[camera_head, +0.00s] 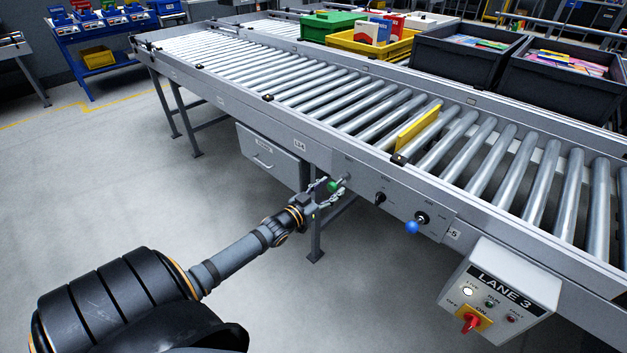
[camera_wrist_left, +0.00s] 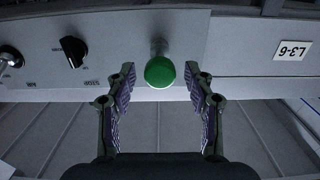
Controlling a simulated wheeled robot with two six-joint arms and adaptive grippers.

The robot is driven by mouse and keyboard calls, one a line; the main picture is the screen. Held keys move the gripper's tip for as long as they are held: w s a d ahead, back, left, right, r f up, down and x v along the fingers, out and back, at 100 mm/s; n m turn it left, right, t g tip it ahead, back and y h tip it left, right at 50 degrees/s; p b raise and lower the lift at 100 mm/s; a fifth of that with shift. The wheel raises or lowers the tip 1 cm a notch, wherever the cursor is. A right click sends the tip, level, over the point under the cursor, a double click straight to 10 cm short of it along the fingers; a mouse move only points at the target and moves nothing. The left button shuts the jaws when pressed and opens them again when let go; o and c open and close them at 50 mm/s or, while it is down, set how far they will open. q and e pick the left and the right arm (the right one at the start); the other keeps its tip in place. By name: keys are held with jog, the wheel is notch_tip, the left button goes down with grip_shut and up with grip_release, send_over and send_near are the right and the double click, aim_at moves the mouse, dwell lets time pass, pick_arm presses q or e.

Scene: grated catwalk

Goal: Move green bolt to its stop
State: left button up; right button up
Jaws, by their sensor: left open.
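The green bolt (camera_head: 333,186) is a round green knob on a short metal stem at the side panel of the roller conveyor. In the left wrist view the green bolt (camera_wrist_left: 160,72) sits at the middle, between and just beyond the two fingertips. My left gripper (camera_head: 326,193) is at the knob, its fingers open on either side. In the left wrist view my left gripper (camera_wrist_left: 160,80) shows a gap between each finger and the knob. My right gripper is not in view.
On the same panel are a black knob (camera_head: 380,198) and a blue ball-ended lever (camera_head: 412,227). A LANE 3 control box (camera_head: 500,287) with a red switch hangs at the right. A yellow plate (camera_head: 418,127) stands across the rollers. A grey drawer box (camera_head: 270,155) hangs left of the gripper.

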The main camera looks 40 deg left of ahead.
pick_arm(q)
jog(key=s, duration=1.1)
jog(key=shift+a, duration=0.4)
jog(key=shift+f, duration=0.1)
jog(key=s+d+f+g+y, duration=0.1)
jog(key=s+f+g, duration=0.35)
jog(key=f, duration=0.65)
jog(key=s+d+f+g, duration=0.1)
jog(key=s+f+g, duration=0.3)
jog(key=f, duration=0.8)
jog(key=s+d+f+g+y, duration=0.1)
jog(key=s+f+g, duration=0.2)
jog(key=s+f, duration=0.55)
jog(key=s+d+f+g, duration=0.4)
jog(key=s+d+f, duration=0.25)
jog(key=f, duration=0.35)
jog(key=s+r+g+p, duration=0.1)
jog(key=s+r+p, duration=1.1)
jog(key=p, duration=0.8)
jog(key=shift+s+d+n, duration=0.3)
jog(key=shift+s, duration=0.05)
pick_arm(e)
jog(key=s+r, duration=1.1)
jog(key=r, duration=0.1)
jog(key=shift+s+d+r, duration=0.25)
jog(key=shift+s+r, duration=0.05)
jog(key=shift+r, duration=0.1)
